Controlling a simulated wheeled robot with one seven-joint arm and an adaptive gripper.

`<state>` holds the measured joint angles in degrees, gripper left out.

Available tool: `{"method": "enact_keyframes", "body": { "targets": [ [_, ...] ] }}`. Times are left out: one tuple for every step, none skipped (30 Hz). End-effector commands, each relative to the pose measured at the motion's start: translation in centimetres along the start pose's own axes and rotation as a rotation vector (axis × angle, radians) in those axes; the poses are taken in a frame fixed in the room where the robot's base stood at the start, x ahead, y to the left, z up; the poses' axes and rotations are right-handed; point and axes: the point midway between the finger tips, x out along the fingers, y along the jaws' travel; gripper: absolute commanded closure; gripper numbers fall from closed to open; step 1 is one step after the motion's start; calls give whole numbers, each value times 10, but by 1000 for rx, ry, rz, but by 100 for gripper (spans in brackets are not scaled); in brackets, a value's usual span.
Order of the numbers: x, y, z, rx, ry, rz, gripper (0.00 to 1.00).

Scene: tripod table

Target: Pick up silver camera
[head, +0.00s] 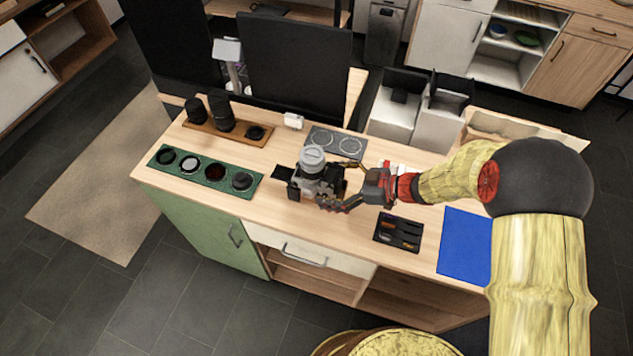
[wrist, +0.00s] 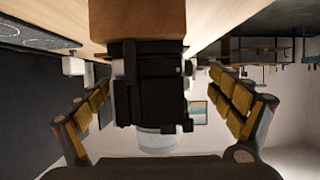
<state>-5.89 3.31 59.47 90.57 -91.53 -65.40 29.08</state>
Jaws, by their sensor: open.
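The silver camera (head: 311,182) stands on the wooden counter (head: 281,153) in the head view, its pale round lens on top. In the wrist view, which looks upside down, the dark camera body (wrist: 150,88) fills the middle, with a pale cylinder at its lower end. A brown block (wrist: 138,18) adjoins its table side. My gripper (head: 334,188) reaches in from the right, and its fingers are open. In the wrist view the fingers of my gripper (wrist: 160,84) stand on both sides of the camera, with visible gaps. Finger contact is not visible.
A green tray of round lenses (head: 213,184) lies left, and a wooden tray with dark lenses (head: 228,131) behind it. A grey two-ring panel (head: 337,143) is behind the camera. A black tray (head: 398,232) and blue mat (head: 465,246) lie right. White boxes (head: 393,119) stand behind.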

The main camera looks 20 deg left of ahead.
Motion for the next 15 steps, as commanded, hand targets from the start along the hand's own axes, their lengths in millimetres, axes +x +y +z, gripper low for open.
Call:
{"method": "enact_keyframes", "body": {
  "targets": [
    [4, 0, 0, -2, 1, 0, 7],
    [5, 0, -1, -1, 1, 1, 7],
    [5, 1, -1, -1, 1, 1, 7],
    [5, 1, -1, -1, 1, 2, 7],
    [5, 1, -1, -1, 1, 2, 7],
    [5, 1, -1, -1, 1, 2, 7],
    [5, 1, -1, -1, 1, 2, 7],
    [5, 1, -1, -1, 1, 2, 7],
    [5, 1, -1, -1, 0, 2, 7],
    [5, 1, -1, -1, 0, 2, 9],
    [5, 1, -1, -1, 0, 2, 11],
    [5, 1, -1, -1, 0, 2, 13],
    [5, 1, -1, -1, 0, 2, 15],
    [5, 1, -1, -1, 0, 2, 17],
    [5, 1, -1, -1, 0, 2, 19]
  ]
}}
